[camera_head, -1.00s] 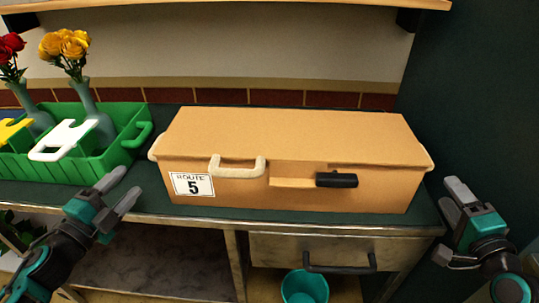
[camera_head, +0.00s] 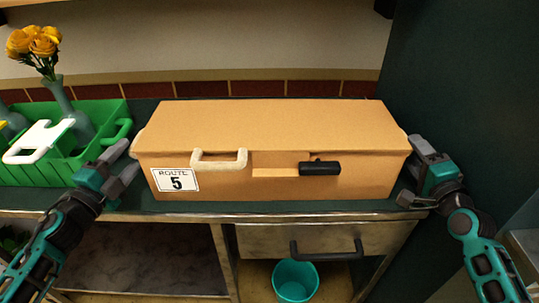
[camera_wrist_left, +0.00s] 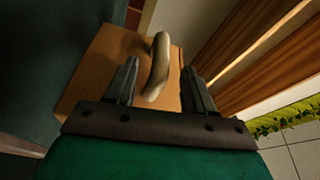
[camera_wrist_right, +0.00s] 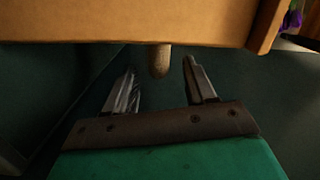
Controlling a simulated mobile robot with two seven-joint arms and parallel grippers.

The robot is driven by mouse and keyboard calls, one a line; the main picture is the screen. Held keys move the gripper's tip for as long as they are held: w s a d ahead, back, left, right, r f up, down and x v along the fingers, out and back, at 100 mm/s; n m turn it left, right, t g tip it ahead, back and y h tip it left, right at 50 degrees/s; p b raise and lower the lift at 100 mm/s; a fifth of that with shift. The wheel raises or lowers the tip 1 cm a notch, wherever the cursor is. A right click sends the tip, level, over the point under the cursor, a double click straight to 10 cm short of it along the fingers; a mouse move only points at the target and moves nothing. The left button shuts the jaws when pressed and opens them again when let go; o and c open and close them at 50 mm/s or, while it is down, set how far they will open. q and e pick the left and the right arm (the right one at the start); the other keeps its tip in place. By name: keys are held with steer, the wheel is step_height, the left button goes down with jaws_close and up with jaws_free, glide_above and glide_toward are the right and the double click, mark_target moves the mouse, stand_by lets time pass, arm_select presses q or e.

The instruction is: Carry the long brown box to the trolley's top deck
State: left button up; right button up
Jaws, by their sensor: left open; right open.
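The long brown box (camera_head: 270,125) lies on the dark green counter, with a "Route 5" label (camera_head: 175,180), a pale front handle and a black latch (camera_head: 319,168). My left gripper (camera_head: 122,170) is open beside the box's left end. In the left wrist view its fingers stand on either side of the pale end handle (camera_wrist_left: 157,68), not closed on it. My right gripper (camera_head: 418,170) is open at the box's right end. In the right wrist view the right end handle (camera_wrist_right: 160,60) shows ahead, between and just beyond the fingertips. The trolley cannot be made out.
A green caddy (camera_head: 95,115) with a white handle and vases stands left of the box, close to my left gripper. Yellow flowers (camera_head: 33,42) rise from one vase. A drawer (camera_head: 330,240) and a teal bucket (camera_head: 295,280) are below the counter. A dark green wall stands at right.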

arm_select(q)
steer(key=x, duration=0.5)
steer(key=shift+w+d, duration=0.1)
steer(key=shift+w, duration=0.15)
arm_select(e)
steer(key=w, duration=0.5)
steer(key=shift+w+a, duration=0.25)
steer(key=shift+w, duration=0.05)
arm_select(q)
steer(key=shift+c, duration=0.2)
arm_select(e)
steer(key=shift+c, duration=0.3)
arm_select(q)
jaws_close()
arm_select(e)
jaws_close()
arm_select(q)
steer(key=shift+r, duration=0.3)
arm_select(e)
steer(key=shift+r, duration=0.2)
